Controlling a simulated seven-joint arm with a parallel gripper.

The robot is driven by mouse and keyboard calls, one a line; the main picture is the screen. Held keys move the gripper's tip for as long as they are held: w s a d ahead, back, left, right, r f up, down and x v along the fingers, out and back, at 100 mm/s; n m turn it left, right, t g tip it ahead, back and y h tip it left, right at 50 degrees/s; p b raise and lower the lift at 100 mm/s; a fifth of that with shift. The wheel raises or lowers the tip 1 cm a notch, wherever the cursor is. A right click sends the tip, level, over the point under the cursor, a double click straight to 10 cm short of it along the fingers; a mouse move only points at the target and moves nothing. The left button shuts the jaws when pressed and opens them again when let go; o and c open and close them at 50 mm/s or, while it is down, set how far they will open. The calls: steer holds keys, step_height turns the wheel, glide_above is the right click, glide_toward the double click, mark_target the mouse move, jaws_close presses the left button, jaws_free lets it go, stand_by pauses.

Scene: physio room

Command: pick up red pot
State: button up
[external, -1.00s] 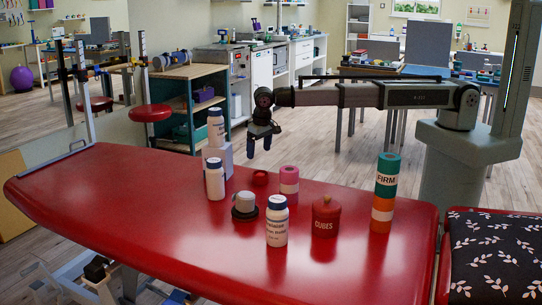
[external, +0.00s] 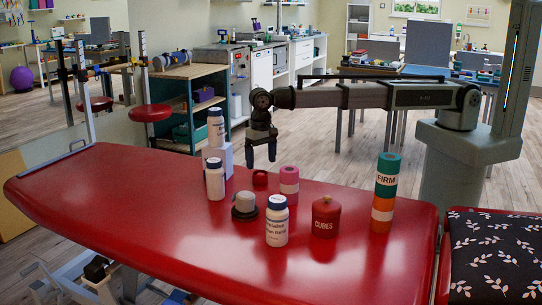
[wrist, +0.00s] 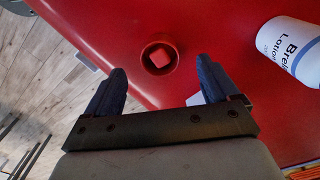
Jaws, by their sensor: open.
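A small red pot (external: 260,178) stands on the red treatment table, behind the grey-topped pot and beside the pink roll. In the wrist view the red pot (wrist: 146,50) shows from above as a round rim with a paler red block-like shape inside. My gripper (external: 261,155) is open and empty, above and behind the pot. In the wrist view its two dark blue fingers (wrist: 158,88) are spread, with the pot ahead of the gap between them. A larger red canister marked CUBES (external: 326,219) stands nearer the front.
Other bottles, a pink roll (external: 289,181) and a green-and-orange stack (external: 385,194) stand nearby. The table's (external: 120,210) left part is clear.

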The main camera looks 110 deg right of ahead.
mark_target(260, 173)
steer(key=shift+w+d+f, duration=0.1)
steer(key=shift+d+f, duration=0.05)
steer(key=shift+f, duration=1.45)
steer(key=shift+d+f, duration=0.15)
steer(key=shift+f, duration=1.4)
steer(key=shift+c, duration=0.3)
steer(key=c, duration=1.1)
steer(key=shift+r, duration=0.1)
